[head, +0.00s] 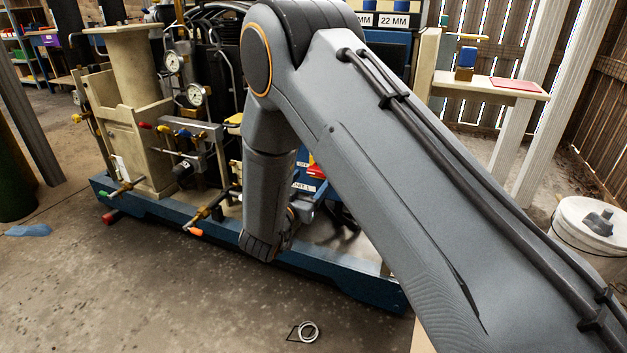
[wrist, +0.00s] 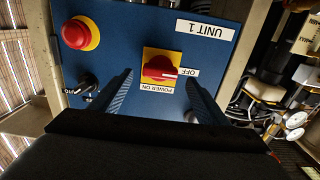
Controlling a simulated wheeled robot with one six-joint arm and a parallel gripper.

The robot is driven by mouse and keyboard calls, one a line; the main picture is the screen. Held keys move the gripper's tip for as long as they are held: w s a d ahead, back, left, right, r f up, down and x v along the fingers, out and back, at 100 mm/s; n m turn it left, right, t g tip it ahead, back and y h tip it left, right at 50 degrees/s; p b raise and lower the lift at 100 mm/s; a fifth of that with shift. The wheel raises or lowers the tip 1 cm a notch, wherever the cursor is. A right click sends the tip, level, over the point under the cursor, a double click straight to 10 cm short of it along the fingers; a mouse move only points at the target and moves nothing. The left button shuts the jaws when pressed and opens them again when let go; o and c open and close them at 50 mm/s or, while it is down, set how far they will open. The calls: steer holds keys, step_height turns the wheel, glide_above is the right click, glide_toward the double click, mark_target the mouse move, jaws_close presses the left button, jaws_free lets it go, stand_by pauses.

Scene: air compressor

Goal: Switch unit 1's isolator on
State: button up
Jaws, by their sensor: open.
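In the wrist view, unit 1's isolator is a red rotary knob (wrist: 158,68) on a yellow plate, set in a blue panel (wrist: 128,22) labelled UNIT 1 (wrist: 205,30). The panel appears upside down. A white mark on the knob points right, toward the OFF label (wrist: 192,72); the POWER ON label (wrist: 158,86) is below it. My gripper (wrist: 160,78) is open, one finger on each side of the knob. I cannot tell whether either finger touches it.
A red mushroom button (wrist: 76,33) on yellow and a black switch (wrist: 87,84) are left of the isolator. Gauges (head: 197,94), pipes and valves crowd the left of the blue skid (head: 340,276). The front floor is mostly clear, with a small ring (head: 309,332).

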mark_target(318, 171)
steer(key=shift+x, duration=1.4)
steer(key=c, duration=1)
steer(key=shift+c, duration=0.2)
